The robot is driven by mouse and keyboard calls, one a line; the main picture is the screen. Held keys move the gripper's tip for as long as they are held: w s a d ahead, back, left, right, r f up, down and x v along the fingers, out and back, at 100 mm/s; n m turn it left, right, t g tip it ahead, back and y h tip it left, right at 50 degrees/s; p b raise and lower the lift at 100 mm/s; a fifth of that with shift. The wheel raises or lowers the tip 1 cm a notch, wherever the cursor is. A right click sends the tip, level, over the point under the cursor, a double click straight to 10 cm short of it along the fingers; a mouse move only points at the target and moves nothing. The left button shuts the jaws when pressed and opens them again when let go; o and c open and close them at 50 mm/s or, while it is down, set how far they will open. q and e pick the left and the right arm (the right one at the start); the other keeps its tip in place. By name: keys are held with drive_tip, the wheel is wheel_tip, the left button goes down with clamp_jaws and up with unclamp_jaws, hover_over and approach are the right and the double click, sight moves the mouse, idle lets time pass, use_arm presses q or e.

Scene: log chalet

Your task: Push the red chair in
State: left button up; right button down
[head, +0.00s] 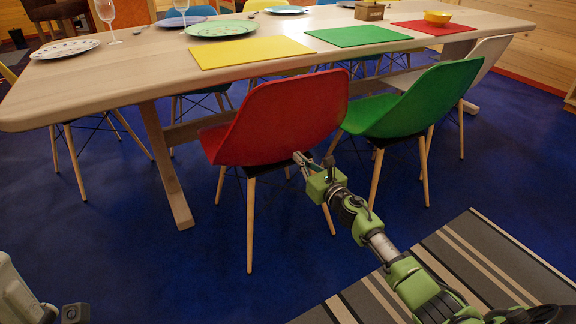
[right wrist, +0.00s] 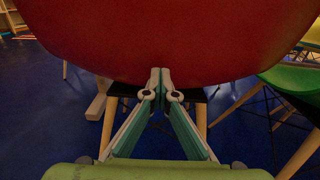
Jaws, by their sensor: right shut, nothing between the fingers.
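The red chair (head: 285,118) stands at the near side of the wooden table (head: 130,75), its back toward me and its seat front partly under the table edge. My right gripper (head: 312,160) is at the lower part of the chair's back. In the right wrist view the gripper (right wrist: 160,78) has its fingertips together, with nothing between them, right at the lower edge of the red shell (right wrist: 180,35). Whether the tips touch the shell I cannot tell. My left gripper is not clearly seen; only a part of my body shows at the lower left.
A green chair (head: 425,105) stands close on the right of the red one, and a white chair (head: 490,55) beyond it. A striped rug (head: 440,255) lies in front. Blue floor (head: 130,250) is clear at the left. Plates, mats and glasses are on the table.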

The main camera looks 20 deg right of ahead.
drive_tip(key=shift+w+a+r+b, duration=0.1)
drive_tip(key=shift+w+b, duration=0.4)
drive_tip(key=shift+w, duration=0.45)
drive_tip(key=shift+w+a+r+b, duration=0.1)
drive_tip(key=shift+w+b, duration=0.35)
drive_tip(key=shift+w, duration=0.5)
drive_tip(key=shift+s+p, duration=0.3)
drive_tip(key=s+p, duration=0.1)
drive_tip(key=s, duration=0.8)
drive_tip(key=shift+s+d+f+p, duration=0.15)
drive_tip(key=shift+s+d+p, duration=0.05)
drive_tip(key=shift+d+p, duration=0.2)
